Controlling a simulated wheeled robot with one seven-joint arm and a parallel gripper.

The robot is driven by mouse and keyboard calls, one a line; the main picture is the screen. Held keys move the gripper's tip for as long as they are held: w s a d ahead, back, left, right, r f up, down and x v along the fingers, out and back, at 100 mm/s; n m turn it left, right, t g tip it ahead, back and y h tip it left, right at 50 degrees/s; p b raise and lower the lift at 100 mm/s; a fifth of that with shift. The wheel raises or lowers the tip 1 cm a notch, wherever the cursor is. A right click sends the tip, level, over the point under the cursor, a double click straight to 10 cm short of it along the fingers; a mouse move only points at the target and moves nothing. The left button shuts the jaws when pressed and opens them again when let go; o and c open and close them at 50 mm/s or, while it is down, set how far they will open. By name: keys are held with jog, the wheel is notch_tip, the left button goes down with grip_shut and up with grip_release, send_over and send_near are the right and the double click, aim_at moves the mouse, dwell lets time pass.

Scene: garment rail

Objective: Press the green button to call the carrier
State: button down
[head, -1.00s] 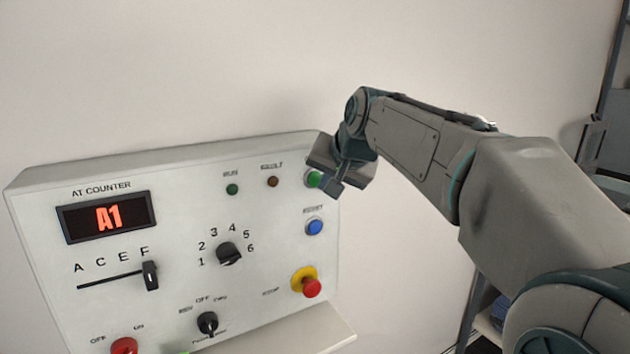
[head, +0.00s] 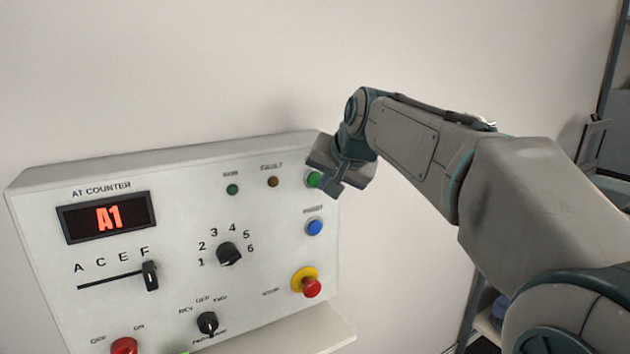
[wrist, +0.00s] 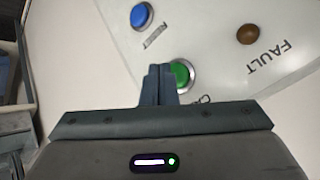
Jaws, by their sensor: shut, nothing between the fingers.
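The green button (head: 313,179) is at the upper right of the white control panel (head: 180,179), above the blue button. It also shows in the wrist view (wrist: 182,74), in a pale ring. My gripper (head: 330,188) is shut and empty. In the wrist view its closed fingertips (wrist: 160,70) lie just left of the green button and overlap its edge. I cannot tell whether they touch it. In the head view the gripper hides part of the button and its label.
Around it are a blue button (head: 314,227), a brown fault lamp (head: 272,181), a green lamp (head: 232,189), a numbered knob (head: 228,253), a slider (head: 150,275) and a red stop button (head: 311,287) on yellow. A ledge (head: 325,338) juts out below. Shelving stands at the far right.

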jog(key=shift+w+a, duration=0.1)
jog(key=shift+w+a, duration=0.15)
jog(key=shift+w, duration=0.15)
